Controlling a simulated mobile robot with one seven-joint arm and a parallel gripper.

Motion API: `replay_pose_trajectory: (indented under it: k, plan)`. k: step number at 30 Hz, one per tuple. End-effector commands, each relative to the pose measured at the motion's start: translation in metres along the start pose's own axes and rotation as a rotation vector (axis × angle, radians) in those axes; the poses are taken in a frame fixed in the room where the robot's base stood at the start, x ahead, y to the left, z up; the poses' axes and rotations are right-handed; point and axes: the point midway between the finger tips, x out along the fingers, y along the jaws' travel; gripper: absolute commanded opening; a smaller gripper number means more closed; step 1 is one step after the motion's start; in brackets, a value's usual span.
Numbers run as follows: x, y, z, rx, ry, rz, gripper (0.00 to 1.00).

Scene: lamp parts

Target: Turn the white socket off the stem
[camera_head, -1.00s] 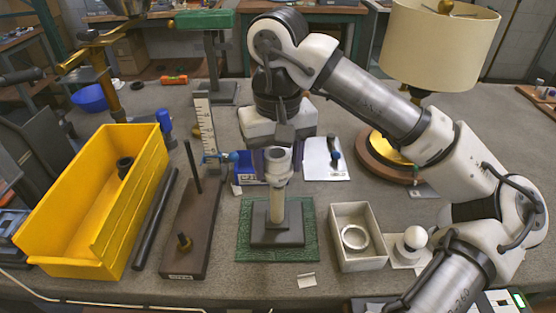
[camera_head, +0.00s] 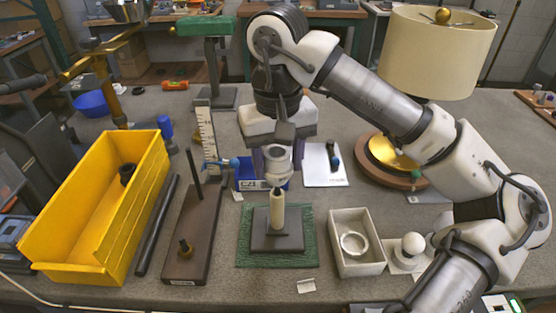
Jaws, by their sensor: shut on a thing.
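The white socket (camera_head: 275,171) is held upright between the purple fingers of my gripper (camera_head: 278,160). It is directly above the cream stem (camera_head: 277,212). A short dark piece, apparently the stem's threaded top (camera_head: 276,191), shows between the socket's lower end and the cream part. I cannot tell whether the socket still touches the top of that thread. The stem stands upright on a dark square base (camera_head: 262,241) on a green mat (camera_head: 308,252). My gripper partly hides the socket's sides.
A white box (camera_head: 374,267) with a ring and a white bulb (camera_head: 413,243) are at right. A brown board with a rod (camera_head: 205,228) and a yellow bin (camera_head: 150,200) are at left. A shaded lamp (camera_head: 438,55) stands back right. A blue bin (camera_head: 247,171) is behind the socket.

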Motion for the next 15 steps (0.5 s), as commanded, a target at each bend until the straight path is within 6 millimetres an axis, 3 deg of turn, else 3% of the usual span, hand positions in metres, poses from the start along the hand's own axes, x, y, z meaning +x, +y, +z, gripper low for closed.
replay_pose_trajectory:
  k: [15]
  plan:
    - [-0.0116, 0.0, 0.0, 0.0, 0.0, 0.0, 0.24]
